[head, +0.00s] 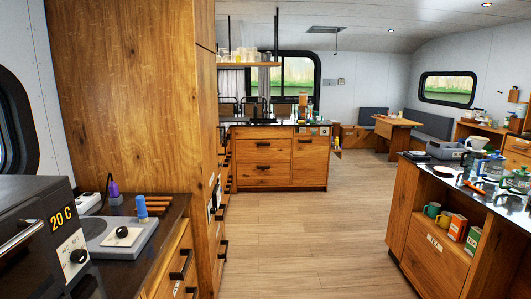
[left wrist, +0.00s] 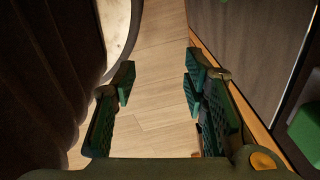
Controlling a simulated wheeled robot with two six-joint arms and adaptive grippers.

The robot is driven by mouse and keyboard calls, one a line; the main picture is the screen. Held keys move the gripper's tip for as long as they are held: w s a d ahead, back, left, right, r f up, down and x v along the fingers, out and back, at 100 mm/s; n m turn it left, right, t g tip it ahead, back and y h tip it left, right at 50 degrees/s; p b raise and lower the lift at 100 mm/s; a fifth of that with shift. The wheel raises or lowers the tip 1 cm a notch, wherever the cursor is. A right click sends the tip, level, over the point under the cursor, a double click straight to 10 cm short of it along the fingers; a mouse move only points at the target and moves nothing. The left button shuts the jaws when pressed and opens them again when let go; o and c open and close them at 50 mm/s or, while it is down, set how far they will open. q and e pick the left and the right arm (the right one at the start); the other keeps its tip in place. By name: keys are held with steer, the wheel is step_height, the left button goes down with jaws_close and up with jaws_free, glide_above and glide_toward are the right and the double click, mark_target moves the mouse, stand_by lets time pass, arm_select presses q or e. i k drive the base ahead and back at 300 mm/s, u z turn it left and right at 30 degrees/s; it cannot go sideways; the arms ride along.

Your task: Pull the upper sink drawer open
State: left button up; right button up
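A wooden cabinet (head: 310,160) stands across the room in the head view, with an upper drawer (head: 258,150) and a lower drawer (head: 258,175) on its left side. Both look shut and have dark handles. I cannot make out a sink clearly, so I cannot tell which drawer is the sink drawer. My left gripper (left wrist: 158,84) shows in the left wrist view, open and empty, its green-padded fingers apart above the wooden floor. Neither gripper shows in the head view, and my right gripper is not in view.
A tall wooden cabinet (head: 130,90) and a counter with an oven (head: 35,235) stand close on the left. A counter island (head: 437,245) with mugs and boxes stands on the right. The wooden floor (head: 300,240) between them is clear. A dining table (head: 397,130) stands at the back.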

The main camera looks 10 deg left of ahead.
mark_target(248, 150)
steer(key=u, duration=0.2)
steer(key=i, duration=8.45)
steer(key=z, duration=0.45)
